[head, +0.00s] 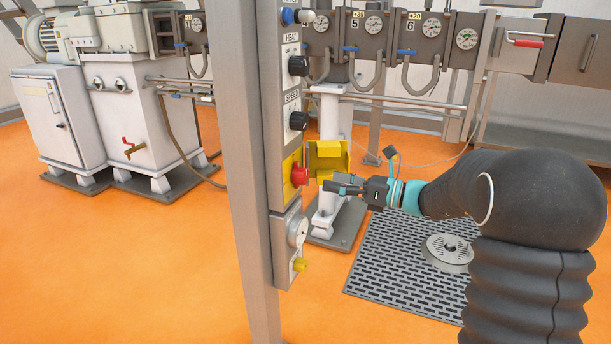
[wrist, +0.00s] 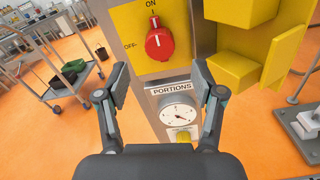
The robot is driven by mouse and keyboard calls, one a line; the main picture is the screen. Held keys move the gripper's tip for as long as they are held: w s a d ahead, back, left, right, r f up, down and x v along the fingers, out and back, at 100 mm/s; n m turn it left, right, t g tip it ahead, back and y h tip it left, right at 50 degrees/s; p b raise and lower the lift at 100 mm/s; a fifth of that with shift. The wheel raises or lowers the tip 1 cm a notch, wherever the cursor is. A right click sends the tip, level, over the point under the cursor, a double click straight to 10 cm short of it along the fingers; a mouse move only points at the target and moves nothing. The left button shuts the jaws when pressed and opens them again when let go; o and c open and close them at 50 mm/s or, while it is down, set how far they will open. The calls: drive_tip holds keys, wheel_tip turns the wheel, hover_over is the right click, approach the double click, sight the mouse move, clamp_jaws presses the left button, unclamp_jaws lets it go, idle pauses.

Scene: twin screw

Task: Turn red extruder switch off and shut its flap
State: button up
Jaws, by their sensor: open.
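The red switch (wrist: 159,44) is a round knob on a yellow plate (wrist: 122,22) marked ON above and OFF at the left. Its raised grip points up toward ON. It also shows in the head view (head: 300,174) on the grey control column. The yellow flap (head: 328,157) stands open to the right of the switch; it also shows in the wrist view (wrist: 235,72), swung out at the right. My gripper (head: 332,185) is open and empty, to the right of the switch and below the flap. In the wrist view my gripper (wrist: 160,74) has its fingers spread, below the knob.
A PORTIONS dial (wrist: 179,114) sits below the switch, with a yellow knob (head: 300,265) under it. Black HEAT (head: 298,66) and SPEED (head: 298,121) knobs are above. A grey post (head: 238,160) stands left of the panel. A trolley (wrist: 62,85) stands on the orange floor.

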sight(306, 176)
drive_tip(key=x, duration=0.8)
drive_tip(key=shift+f, duration=0.1)
drive_tip(key=c, duration=1.1)
